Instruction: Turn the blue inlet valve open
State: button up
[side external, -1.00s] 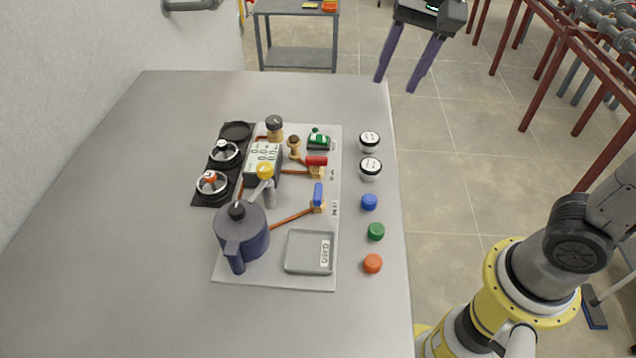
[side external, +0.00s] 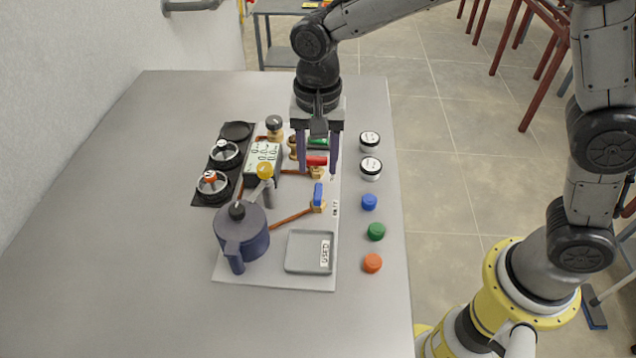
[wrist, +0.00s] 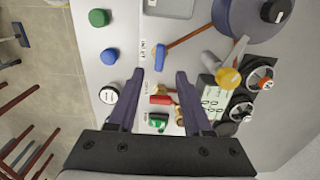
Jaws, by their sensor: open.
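The blue inlet valve (side external: 318,194) has a blue lever handle on a brass body, at the end of a copper pipe near the right edge of the white board. It also shows near the top of the wrist view (wrist: 160,55), with its handle pointing away from the pipe's line. My gripper (side external: 319,172) points down with its fingers apart and nothing between them. In the side view the fingers are around the area of the red-handled valve (side external: 316,161), above the board. In the wrist view the fingertips (wrist: 160,72) are a little short of the blue handle.
A dark pot-like vessel (side external: 242,236) and a grey tray (side external: 309,252) stand toward the front of the board. White-lidded jars (side external: 370,168) and blue (side external: 369,202), green (side external: 376,231) and orange (side external: 373,263) caps line the table's right side. The left table area is clear.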

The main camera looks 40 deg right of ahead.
aim_at(318, 190)
notch_tip(318, 190, down, 7)
jog(key=shift+r, duration=0.2)
grip_shut()
dwell(0.3)
